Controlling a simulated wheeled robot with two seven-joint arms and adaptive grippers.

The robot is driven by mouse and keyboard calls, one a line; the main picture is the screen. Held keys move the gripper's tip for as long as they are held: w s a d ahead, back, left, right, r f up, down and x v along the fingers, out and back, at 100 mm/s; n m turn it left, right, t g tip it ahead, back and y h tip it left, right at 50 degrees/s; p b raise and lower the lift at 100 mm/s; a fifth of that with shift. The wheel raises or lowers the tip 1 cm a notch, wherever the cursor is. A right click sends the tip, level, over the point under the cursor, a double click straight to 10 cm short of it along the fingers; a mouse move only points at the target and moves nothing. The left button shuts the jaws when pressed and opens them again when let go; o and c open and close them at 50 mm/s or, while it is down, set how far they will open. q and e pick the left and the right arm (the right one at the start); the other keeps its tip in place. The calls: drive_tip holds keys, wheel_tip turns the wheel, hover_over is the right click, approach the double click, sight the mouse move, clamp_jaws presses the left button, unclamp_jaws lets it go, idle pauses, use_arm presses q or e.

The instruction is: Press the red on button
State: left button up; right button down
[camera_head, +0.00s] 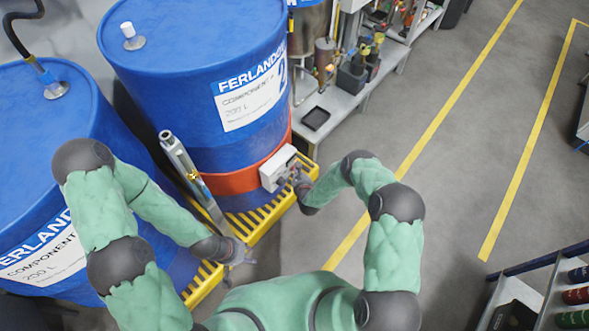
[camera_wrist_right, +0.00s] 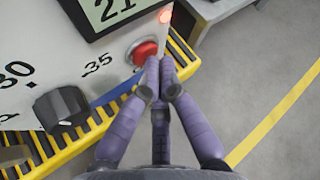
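The red button (camera_wrist_right: 143,53) sits in a light ring on the front of a white control box (camera_wrist_right: 45,65), below its display, in the right wrist view. The box (camera_head: 278,168) also shows in the head view, on the orange band of a blue drum. My right gripper (camera_wrist_right: 160,68) is shut and empty, its purple fingertips together at the button's lower right edge. I cannot tell whether they touch it. The right gripper (camera_head: 301,184) also shows beside the box in the head view. My left gripper (camera_head: 240,258) is low at the left, its fingers apart and empty.
A black knob (camera_wrist_right: 62,108) is left of the button, and a red light (camera_wrist_right: 165,15) glows above it. Blue drums (camera_head: 185,90) stand on a yellow grated pallet (camera_head: 268,218). A grey workbench (camera_head: 340,100) is behind.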

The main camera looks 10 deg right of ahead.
drive_tip(key=shift+s+d, duration=0.2)
drive_tip(key=shift+s, duration=0.05)
drive_tip(key=s+d, duration=0.3)
drive_tip(key=s, duration=0.1)
drive_tip(key=shift+s+d+p, duration=0.35)
drive_tip(key=shift+p, duration=0.05)
